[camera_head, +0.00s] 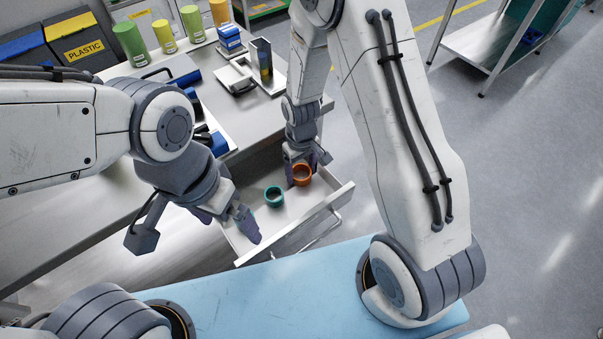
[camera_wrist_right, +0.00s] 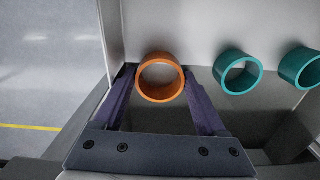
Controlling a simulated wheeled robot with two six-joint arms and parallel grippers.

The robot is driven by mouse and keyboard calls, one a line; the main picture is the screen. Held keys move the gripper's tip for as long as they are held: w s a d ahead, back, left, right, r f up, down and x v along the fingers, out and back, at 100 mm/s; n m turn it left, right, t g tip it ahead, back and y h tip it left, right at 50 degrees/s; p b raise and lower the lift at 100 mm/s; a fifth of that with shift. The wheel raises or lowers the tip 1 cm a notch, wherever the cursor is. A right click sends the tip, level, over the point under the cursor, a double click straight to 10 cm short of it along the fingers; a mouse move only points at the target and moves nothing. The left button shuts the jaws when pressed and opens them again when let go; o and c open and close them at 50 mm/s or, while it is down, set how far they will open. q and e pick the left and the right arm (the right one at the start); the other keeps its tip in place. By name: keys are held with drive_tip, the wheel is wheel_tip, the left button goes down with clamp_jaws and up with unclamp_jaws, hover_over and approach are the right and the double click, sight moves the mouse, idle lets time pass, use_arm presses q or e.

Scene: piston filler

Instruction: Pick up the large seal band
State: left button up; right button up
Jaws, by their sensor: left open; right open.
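An orange ring-shaped band (camera_head: 302,175) stands in the open drawer, near its right end. It also shows in the right wrist view (camera_wrist_right: 160,99). A teal band (camera_head: 274,196) lies to its left in the drawer. The right wrist view shows two teal bands, a nearer one (camera_wrist_right: 238,91) and one at the right edge (camera_wrist_right: 302,85). The orange band looks slightly larger. My right gripper (camera_head: 305,164) is open, its fingers on either side of the orange band; contact cannot be told. My left gripper (camera_head: 247,222) is open and empty over the drawer's left part.
The worktop (camera_head: 225,120) behind carries green and yellow cylinders (camera_head: 131,44), a blue box (camera_head: 230,38) and a grey holder (camera_head: 262,65). Bins stand at the back left.

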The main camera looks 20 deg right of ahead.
drive_tip(key=c, duration=1)
drive_tip(key=shift+o, duration=0.2)
